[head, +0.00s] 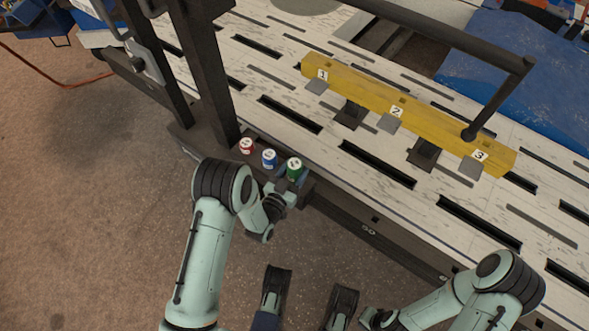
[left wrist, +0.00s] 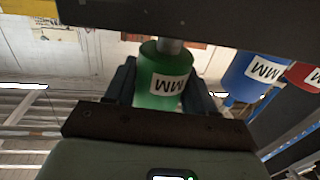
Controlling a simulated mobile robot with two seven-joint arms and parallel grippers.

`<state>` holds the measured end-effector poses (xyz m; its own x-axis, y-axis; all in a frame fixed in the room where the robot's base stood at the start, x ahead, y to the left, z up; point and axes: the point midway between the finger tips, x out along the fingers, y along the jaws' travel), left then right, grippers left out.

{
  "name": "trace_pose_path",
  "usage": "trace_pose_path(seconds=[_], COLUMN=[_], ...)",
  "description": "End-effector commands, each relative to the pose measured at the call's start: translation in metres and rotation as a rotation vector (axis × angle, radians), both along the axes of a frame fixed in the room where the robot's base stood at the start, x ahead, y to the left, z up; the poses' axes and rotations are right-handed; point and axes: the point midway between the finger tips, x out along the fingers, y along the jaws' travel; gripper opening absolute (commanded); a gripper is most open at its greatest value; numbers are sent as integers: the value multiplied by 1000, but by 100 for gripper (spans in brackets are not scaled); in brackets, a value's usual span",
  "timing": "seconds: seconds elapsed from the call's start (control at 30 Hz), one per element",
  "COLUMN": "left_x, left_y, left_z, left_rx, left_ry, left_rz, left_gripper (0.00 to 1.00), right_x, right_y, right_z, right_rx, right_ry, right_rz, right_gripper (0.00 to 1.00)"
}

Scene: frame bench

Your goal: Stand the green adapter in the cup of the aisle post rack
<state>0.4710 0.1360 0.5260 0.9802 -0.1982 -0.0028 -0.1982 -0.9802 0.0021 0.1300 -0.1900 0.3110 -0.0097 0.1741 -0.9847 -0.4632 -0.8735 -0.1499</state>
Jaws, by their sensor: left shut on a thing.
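The green adapter (head: 294,168) is upright at the right end of a row with a red adapter (head: 246,146) and a blue adapter (head: 269,158). The row is at the dark rack (head: 312,184) by the foot of the post. My left gripper (head: 291,186) is shut on the green adapter, which sits between its fingers in the left wrist view (left wrist: 163,82). A grey stem shows between it and a dark bar there. The cup is hidden, and I cannot tell whether the stem is seated. My right gripper (head: 309,298) is open and empty at the bottom.
A yellow rail (head: 365,94) with plates numbered 1, 2 and 3 lies on the slotted pale bench (head: 290,85). A dark post (head: 205,75) stands just left of the adapters. A dark bar frame (head: 450,38) rises over the bench. The brown floor (head: 90,190) is clear at left.

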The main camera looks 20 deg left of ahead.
Motion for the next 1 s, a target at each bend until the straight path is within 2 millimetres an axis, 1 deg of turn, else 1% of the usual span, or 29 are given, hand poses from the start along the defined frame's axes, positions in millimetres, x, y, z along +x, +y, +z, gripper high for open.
trace_pose_path(seconds=[0.83,0.87,0.9,0.93,1.0], left_x=[0,0,0,0,0], left_y=[0,0,0,0,0], left_z=[-20,-20,-20,-20,-20], left_rx=[-1,-1,-1,-1,-1], left_ry=[-3,-3,-3,-3,-3], left_rz=[0,0,0,0,0], left_gripper=[10,61,74,84,84], right_x=[0,0,0,0,0], right_y=[0,0,0,0,0], right_z=[0,0,0,0,0], right_rx=[0,0,0,0,0], right_ry=[0,0,0,0,0], right_rz=[0,0,0,0,0], right_gripper=[0,0,0,0,0])
